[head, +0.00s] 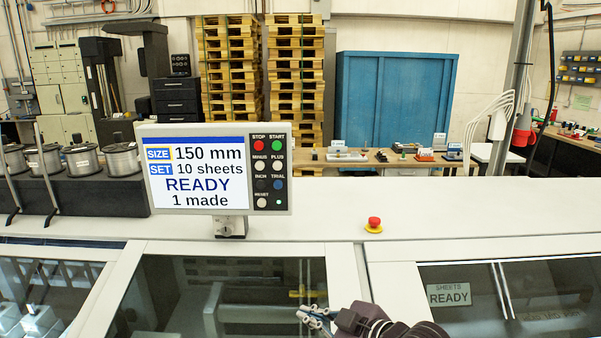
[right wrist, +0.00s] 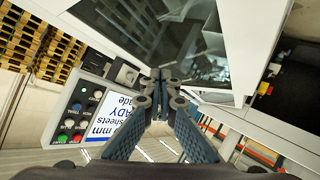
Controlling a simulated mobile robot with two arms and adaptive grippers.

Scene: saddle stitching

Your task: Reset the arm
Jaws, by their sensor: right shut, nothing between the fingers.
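My right gripper (head: 314,317) is at the bottom of the head view, right of centre, in front of the machine's middle glass panel (head: 215,290). In the right wrist view its fingers (right wrist: 162,76) come together at the tips, with nothing between them. It is apart from the control panel (head: 213,168), whose screen reads 150 mm, 10 sheets, READY, 1 made. The panel also shows in the right wrist view (right wrist: 92,102), turned over. My left gripper is not in view.
A red emergency button (head: 374,224) stands on the machine's pale top (head: 480,215). A sign (head: 449,294) reading SHEETS READY is behind the right glass. Wire spools (head: 82,160) stand at the left. Pallets (head: 296,85) and a blue cabinet (head: 395,100) are far behind.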

